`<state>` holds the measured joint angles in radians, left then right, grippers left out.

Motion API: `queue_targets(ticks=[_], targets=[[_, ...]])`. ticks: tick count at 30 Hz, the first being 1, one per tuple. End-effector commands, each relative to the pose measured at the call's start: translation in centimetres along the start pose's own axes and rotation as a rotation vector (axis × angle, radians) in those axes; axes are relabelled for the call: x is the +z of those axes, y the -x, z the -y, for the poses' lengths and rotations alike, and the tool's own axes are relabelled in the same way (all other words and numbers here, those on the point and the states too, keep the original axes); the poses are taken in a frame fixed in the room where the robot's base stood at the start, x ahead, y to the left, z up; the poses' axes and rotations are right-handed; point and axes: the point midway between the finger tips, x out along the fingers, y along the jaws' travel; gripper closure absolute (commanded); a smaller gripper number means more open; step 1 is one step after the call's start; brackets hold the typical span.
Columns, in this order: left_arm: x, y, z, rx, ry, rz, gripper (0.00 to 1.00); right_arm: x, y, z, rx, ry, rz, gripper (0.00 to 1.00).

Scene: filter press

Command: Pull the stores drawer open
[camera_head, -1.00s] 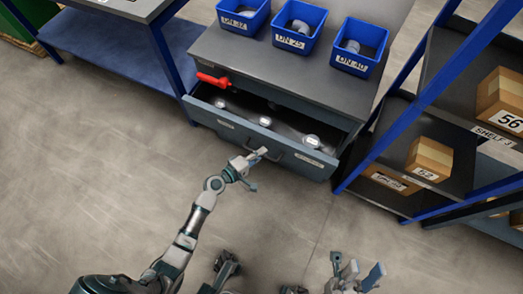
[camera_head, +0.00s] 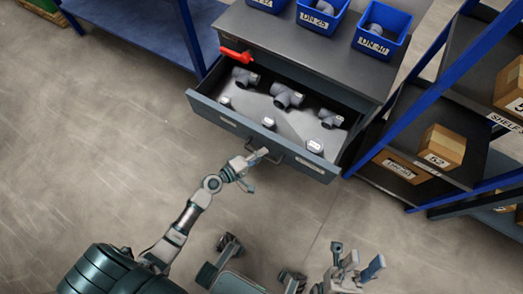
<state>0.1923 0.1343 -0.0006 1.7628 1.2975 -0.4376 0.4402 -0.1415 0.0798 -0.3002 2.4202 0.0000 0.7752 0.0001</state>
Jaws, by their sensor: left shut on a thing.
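The stores drawer (camera_head: 228,119) is pulled well out of the grey cabinet (camera_head: 290,53). Several grey pipe fittings, such as a tee (camera_head: 287,96), lie inside it. My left gripper (camera_head: 262,154) is at the drawer's front and shut on the drawer handle (camera_head: 276,158). My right gripper (camera_head: 358,267) is low in the picture, away from the drawer, with its fingers apart and nothing seen between them.
Blue bins (camera_head: 381,31) stand on the cabinet top. A shelf rack with blue posts (camera_head: 424,90) and boxes (camera_head: 441,147) stands close on the right. The floor in front is clear.

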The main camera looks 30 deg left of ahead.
Motion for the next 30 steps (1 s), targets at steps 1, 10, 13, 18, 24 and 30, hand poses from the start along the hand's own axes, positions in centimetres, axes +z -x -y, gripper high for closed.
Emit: queue_targets(ticks=[1, 10, 13, 18, 24, 30], targets=[[0.2, 0.1, 0.6, -0.011, 0.003, 0.004, 1.00, 0.1, 0.1, 0.0, 0.000, 0.000, 0.001, 0.60], [0.1, 0.1, 0.4, -0.007, 0.002, 0.003, 0.59, 0.0, -0.1, 0.0, -0.002, 0.001, -0.007, 0.60], [0.1, 0.1, 0.3, -0.005, 0.001, 0.002, 0.59, 0.0, -0.2, 0.0, -0.003, 0.001, -0.011, 0.60], [0.1, 0.6, 0.2, -0.004, 0.001, 0.001, 0.59, -0.4, -0.3, 0.1, -0.006, 0.002, -0.016, 0.60], [0.1, 4.0, 0.3, -0.006, 0.000, 0.001, 0.59, -0.4, -0.3, 0.1, -0.004, 0.001, -0.014, 0.60], [0.1, 8.5, 0.4, -0.009, 0.001, 0.002, 0.59, -0.3, -0.2, 0.1, -0.003, 0.001, -0.013, 0.60]])
